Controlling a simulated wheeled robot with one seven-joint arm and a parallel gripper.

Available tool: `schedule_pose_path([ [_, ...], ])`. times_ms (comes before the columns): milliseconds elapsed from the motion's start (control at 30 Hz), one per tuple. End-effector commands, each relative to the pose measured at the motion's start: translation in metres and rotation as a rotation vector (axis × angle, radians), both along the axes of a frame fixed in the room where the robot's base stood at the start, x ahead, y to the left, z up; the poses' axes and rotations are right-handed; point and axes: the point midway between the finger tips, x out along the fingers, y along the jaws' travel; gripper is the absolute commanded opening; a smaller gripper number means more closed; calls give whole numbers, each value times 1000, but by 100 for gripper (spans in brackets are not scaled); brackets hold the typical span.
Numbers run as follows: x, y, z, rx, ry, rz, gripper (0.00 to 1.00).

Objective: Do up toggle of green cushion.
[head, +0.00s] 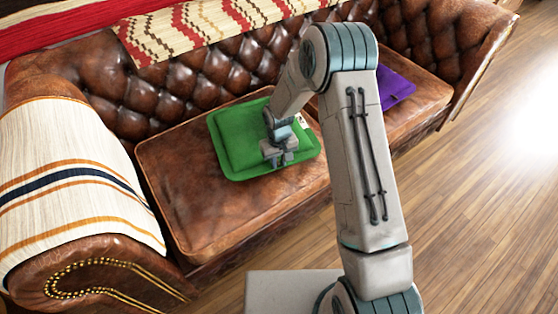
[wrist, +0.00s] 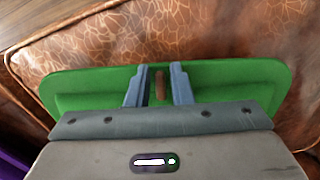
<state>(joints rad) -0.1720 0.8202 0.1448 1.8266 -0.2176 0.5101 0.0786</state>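The green cushion (head: 235,140) lies flat on the brown leather seat of the sofa. My gripper (head: 280,155) is over its near part, pointing down. In the wrist view the green cushion (wrist: 85,90) spreads behind my gripper (wrist: 160,75). A small brown toggle (wrist: 160,84) shows between the two blue-grey fingers. Narrow green gaps show on both sides of it, so the fingers look open around it, not closed on it. Whether the toggle sits in a loop cannot be told. In the head view my gripper hides the toggle.
A purple cushion (head: 396,87) lies on the right seat, partly behind my arm. The tufted sofa back (head: 190,85) rises behind the green cushion. A striped throw (head: 75,165) covers the left armrest. The seat (head: 190,195) left of the cushion is bare.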

Motion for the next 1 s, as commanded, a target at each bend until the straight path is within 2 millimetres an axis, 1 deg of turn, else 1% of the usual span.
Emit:
schedule_pose_path([
  [200, 0, 0, 1, 0, 0, -1, 20],
  [267, 0, 0, 5, 0, -1, -2, 20],
  [333, 1, 0, 13, 1, -3, -2, 20],
  [467, 1, 0, 38, 2, -5, -3, 20],
  [700, 1, 0, 94, 1, -4, -2, 20],
  [800, 1, 0, 112, 1, -4, -2, 20],
  [900, 1, 0, 126, 0, -2, -1, 20],
  [1000, 0, 0, 134, 0, -1, 0, 20],
])
